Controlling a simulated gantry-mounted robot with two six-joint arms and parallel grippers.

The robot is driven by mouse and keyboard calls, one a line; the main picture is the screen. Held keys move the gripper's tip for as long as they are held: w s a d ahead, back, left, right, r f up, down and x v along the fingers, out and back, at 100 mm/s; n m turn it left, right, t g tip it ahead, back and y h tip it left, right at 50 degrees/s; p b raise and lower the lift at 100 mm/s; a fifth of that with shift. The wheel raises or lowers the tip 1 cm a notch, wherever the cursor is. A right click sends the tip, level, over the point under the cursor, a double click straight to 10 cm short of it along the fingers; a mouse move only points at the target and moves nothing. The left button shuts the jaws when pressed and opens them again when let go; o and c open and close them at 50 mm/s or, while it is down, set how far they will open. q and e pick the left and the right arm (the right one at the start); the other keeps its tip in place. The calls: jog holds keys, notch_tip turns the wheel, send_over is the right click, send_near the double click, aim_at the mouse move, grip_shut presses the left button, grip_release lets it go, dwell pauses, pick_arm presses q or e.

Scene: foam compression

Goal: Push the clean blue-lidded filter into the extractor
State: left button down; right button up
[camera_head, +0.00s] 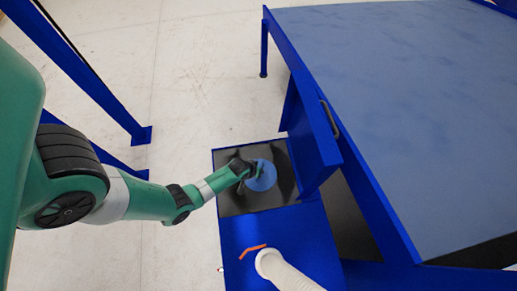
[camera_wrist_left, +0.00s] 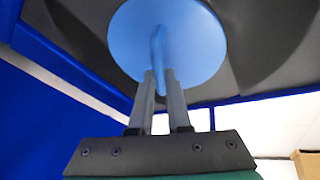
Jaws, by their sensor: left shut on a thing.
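The blue-lidded filter (camera_head: 265,178) shows as a round blue disc over the dark opening of the extractor (camera_head: 230,203), whose blue rim surrounds it. The lid (camera_wrist_left: 190,30) also shows in the left wrist view, with an upright blue handle on it. My left gripper (camera_head: 247,172) is at the lid, coming from the left. In the left wrist view its two fingers (camera_wrist_left: 162,85) are shut on the handle. The filter's body below the lid is hidden, so I cannot tell how deep it sits. My right gripper is not in view.
An open blue door (camera_head: 318,130) with a handle stands right of the opening. A large blue table-like top (camera_head: 410,90) fills the right. A white hose (camera_head: 280,270) and an orange-red handle (camera_head: 252,250) are in front. Bare floor (camera_head: 200,80) lies behind.

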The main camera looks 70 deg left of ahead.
pick_arm(q)
jog(key=shift+f+b, duration=0.3)
dwell(0.5)
jog(key=c, duration=0.8)
grip_release()
jog(key=p+v, duration=0.6)
jog(key=v, duration=0.5)
jog(key=shift+s+r, duration=0.1)
jog(key=shift+r, duration=0.25)
